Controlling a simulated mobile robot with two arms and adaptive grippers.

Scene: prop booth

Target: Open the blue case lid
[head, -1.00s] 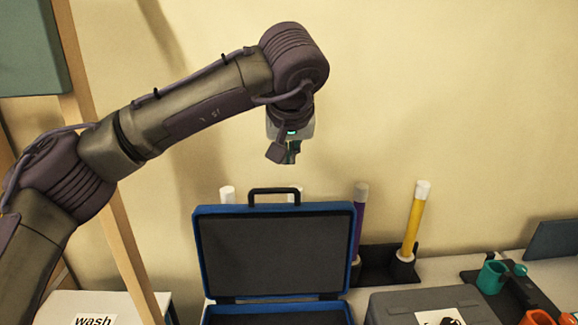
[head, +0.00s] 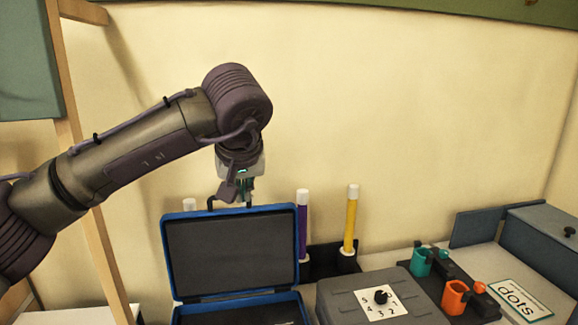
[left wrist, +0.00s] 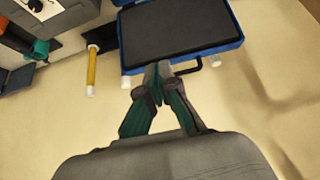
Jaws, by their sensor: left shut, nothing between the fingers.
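The blue case (head: 300,250) stands open on the table in the head view. Its lid, with a dark inner face (head: 225,252), is upright and leans back a little. The lid's black handle (head: 211,203) is at its top edge, partly hidden by my left gripper (head: 243,203). In the left wrist view the lid (left wrist: 180,30) is at the top, with the handle (left wrist: 199,66) just right of the fingertips. My left gripper (left wrist: 157,72) is shut and empty near the handle; whether it touches the lid I cannot tell. My right gripper is out of view.
Purple (head: 302,225) and yellow (head: 351,222) tubes with white tops stand behind and right of the case. A grey box with a numbered dial (head: 381,297) is close on its right. Teal (head: 421,262) and orange (head: 454,297) cups stand farther right. A wooden post (head: 85,180) rises at left.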

